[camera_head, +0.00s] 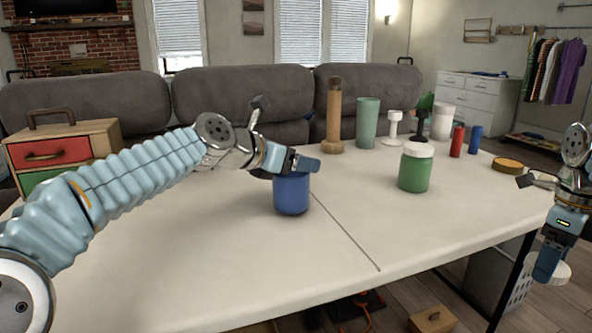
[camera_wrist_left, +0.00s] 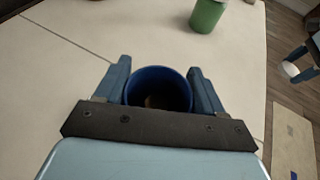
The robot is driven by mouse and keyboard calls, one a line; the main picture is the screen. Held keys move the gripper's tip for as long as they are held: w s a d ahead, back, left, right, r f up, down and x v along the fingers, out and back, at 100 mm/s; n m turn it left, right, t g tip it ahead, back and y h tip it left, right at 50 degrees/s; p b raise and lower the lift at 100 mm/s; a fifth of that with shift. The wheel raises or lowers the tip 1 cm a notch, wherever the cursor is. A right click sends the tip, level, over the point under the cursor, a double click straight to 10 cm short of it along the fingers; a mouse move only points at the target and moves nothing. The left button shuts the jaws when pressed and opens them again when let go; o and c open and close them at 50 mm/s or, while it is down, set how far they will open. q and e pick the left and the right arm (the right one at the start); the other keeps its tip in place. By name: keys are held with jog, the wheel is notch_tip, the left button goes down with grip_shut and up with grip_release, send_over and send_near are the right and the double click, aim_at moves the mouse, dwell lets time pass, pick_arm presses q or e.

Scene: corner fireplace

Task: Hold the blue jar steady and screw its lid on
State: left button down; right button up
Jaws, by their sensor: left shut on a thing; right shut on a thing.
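The blue jar (camera_head: 291,197) stands upright on the white table (camera_head: 200,270). My left gripper (camera_head: 300,166) is shut on its upper part, partly hiding its rim. In the left wrist view the jar's open round mouth (camera_wrist_left: 160,74) lies between the two fingers, with no lid on it. The inside is dark with a small paler patch. My right gripper (camera_head: 551,255) is shut on a round white lid (camera_head: 558,270), at the far right beyond the table's edge. The lid also shows in the left wrist view (camera_wrist_left: 290,69). It is apart from the jar.
A green jar with a white lid (camera_head: 415,170) stands right of the blue jar. Behind it are a wooden grinder-like post (camera_head: 334,115), a pale green cup (camera_head: 367,122) and several small items. A drawer box (camera_head: 60,155) is at left. The table's front middle is clear.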

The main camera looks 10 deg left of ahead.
pick_arm(q)
jog(key=shift+f, duration=0.5)
jog(key=shift+f, duration=0.1)
jog(key=shift+c, duration=0.6)
grip_release()
jog(key=shift+s+a, duration=0.1)
jog(key=shift+s, duration=0.05)
jog(key=v, duration=1.1)
jog(key=shift+s+r+p, duration=0.2)
jog(key=shift+s+p, duration=0.1)
jog(key=shift+s, duration=0.05)
jog(key=shift+a, duration=0.15)
